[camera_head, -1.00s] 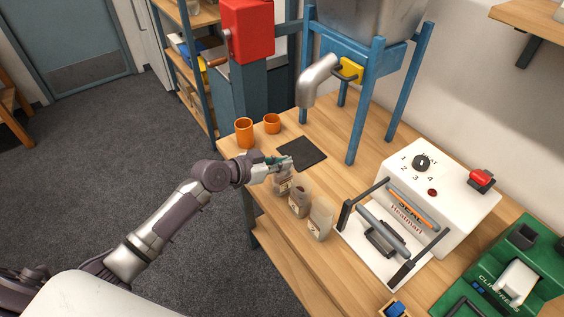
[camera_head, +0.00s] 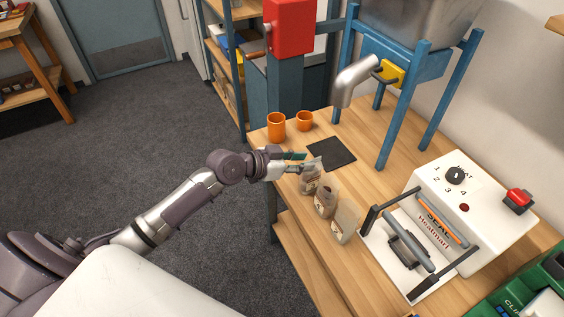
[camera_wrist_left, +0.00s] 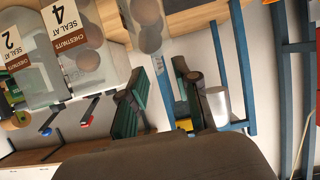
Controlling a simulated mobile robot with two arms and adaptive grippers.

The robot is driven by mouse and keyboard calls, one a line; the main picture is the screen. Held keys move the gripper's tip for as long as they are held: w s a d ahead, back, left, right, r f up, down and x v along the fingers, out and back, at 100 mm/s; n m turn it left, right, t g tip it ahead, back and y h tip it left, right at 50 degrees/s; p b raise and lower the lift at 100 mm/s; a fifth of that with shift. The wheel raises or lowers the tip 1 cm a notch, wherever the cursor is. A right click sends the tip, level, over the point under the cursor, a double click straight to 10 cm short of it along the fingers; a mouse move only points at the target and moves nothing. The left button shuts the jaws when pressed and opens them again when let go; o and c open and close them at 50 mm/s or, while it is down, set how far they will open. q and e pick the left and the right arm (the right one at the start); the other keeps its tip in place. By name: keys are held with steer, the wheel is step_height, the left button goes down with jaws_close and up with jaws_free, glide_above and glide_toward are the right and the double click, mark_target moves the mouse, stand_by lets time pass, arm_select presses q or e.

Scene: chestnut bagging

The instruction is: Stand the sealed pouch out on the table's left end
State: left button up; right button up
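Three clear pouches of chestnuts with printed labels stand in a row along the table's (camera_head: 385,185) near edge. Labels reading 4 and 2 show in the wrist view. My right gripper is out of view.
Two orange cups (camera_head: 276,127) (camera_head: 304,121) stand at the table's left end, with a dark mat (camera_head: 331,154) beside them. A blue-framed hopper with a metal spout (camera_head: 353,83) rises behind. A white sealer (camera_head: 470,215) stands to the right. Some bare wood lies around the mat.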

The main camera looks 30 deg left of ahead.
arm_select(q)
steer(key=b+v, duration=0.1)
steer(key=v, duration=0.7)
steer(key=shift+s+a, duration=0.2)
steer(key=shift+s, duration=0.05)
steer(key=shift+r, duration=0.1)
steer(key=s+a+f+n+g+y, duration=0.1)
steer(key=s+a+f+n+y, duration=0.15)
steer(key=f, duration=0.85)
steer(key=s+a+f+n+g+y, duration=0.15)
steer(key=a+f, duration=0.25)
steer(key=f, duration=0.7)
steer(key=s+a+f+n+y, duration=0.2)
steer(key=s+a+f+y, duration=0.15)
steer(key=f, duration=0.75)
steer(key=s+d+f+g, duration=0.3)
steer(key=s+f+g, duration=0.1)
steer(key=s+f, duration=1.3)
steer(key=s+d+f+g, duration=0.1)
steer(key=s+d+f, duration=0.2)
steer(key=s, duration=0.6)
steer(key=s+d+f+g, duration=0.2)
steer(key=s+d, duration=0.2)
steer(key=s, duration=0.5)
steer(key=shift+d+f+m+y, duration=0.35)
steer(key=shift+d+m, duration=0.05)
